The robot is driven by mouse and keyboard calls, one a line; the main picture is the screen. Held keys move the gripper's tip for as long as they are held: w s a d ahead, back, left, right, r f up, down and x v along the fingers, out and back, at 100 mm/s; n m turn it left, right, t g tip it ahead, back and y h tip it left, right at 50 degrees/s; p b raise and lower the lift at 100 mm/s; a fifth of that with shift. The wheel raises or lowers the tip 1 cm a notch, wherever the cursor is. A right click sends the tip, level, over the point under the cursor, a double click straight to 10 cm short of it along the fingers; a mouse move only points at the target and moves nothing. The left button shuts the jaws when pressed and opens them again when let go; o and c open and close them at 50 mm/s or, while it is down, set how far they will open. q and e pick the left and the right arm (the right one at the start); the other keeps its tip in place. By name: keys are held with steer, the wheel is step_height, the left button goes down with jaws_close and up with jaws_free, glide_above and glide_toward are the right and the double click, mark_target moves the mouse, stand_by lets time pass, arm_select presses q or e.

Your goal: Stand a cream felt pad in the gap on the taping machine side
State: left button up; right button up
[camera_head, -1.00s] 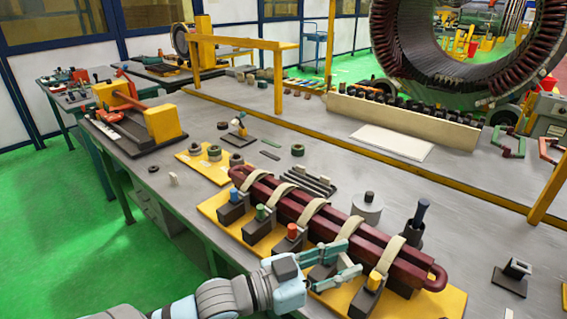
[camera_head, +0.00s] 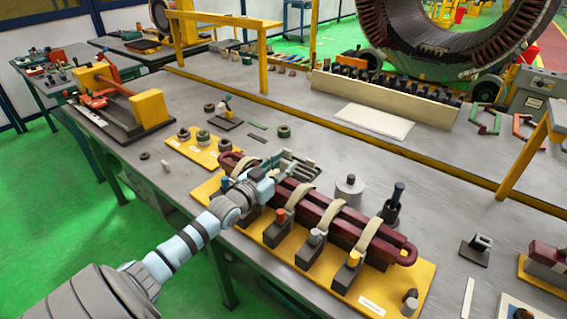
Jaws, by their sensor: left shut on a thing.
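A dark red coil (camera_head: 330,216) lies on a yellow board with cream straps (camera_head: 370,230) over it. Dark blocks with coloured knobs (camera_head: 281,215) stand along its near side. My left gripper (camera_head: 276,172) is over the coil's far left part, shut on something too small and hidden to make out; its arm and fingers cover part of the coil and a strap. A small cream piece (camera_head: 310,163) shows by the dark bars just beyond the fingers. I cannot tell which gap is the taping machine side's. My right gripper is not in view.
A grey cylinder (camera_head: 348,190) and a dark post (camera_head: 392,207) stand behind the coil. A yellow-ended fixture with a red bar (camera_head: 122,88) stands at the left. A smaller yellow board (camera_head: 208,153) holds rings.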

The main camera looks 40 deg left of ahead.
arm_select(q)
steer(key=shift+f+b, duration=2.5)
steer(key=shift+f, duration=0.35)
steer(key=o, duration=0.9)
steer(key=shift+r, duration=0.1)
step_height(320, 180, up, 10)
steer(key=shift+f, duration=0.1)
